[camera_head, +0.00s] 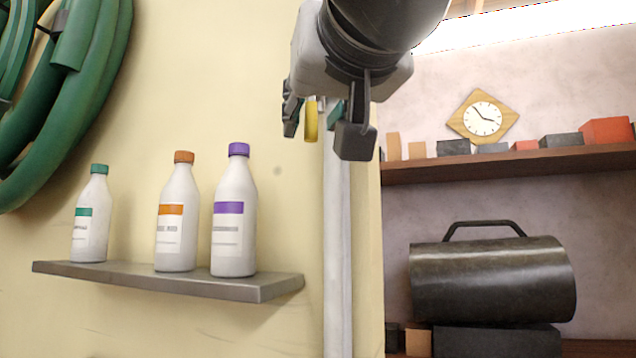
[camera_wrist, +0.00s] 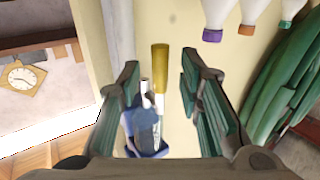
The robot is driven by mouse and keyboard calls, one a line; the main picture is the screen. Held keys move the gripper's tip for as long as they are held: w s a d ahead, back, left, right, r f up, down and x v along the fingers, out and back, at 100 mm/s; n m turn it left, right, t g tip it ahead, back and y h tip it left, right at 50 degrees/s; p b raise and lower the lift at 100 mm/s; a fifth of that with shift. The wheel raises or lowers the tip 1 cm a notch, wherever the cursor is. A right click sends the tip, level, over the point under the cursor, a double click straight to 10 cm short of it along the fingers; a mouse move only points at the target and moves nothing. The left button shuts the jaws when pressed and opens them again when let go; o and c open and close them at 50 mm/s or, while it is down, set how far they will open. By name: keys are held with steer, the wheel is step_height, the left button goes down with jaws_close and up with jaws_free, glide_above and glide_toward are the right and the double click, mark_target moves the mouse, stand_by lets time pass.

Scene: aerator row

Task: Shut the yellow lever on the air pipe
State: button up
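The yellow lever (camera_head: 311,121) shows between the fingers of my gripper (camera_head: 323,128) in the head view, pointing down beside the pale vertical air pipe (camera_head: 338,240). In the wrist view, which is turned upside down, the yellow lever (camera_wrist: 160,58) lies ahead between the two green-padded fingers of my gripper (camera_wrist: 160,85). Gaps show on both sides of it, so the fingers are open and seem not to touch it. A blue valve body (camera_wrist: 148,135) with a pale stem sits between the fingers. The air pipe (camera_wrist: 118,30) runs beside the lever. My gripper hides the pipe's upper part in the head view.
A grey shelf (camera_head: 170,279) with three white bottles is on the wall to the left. A green hose coil (camera_head: 90,90) hangs at upper left. At right, a brown shelf (camera_head: 500,165) holds boxes, with a dark cylinder (camera_head: 492,280) below. The wall around the lever is clear.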

steer(key=shift+x, duration=1.3)
steer(key=shift+c, duration=0.6)
jaws_close()
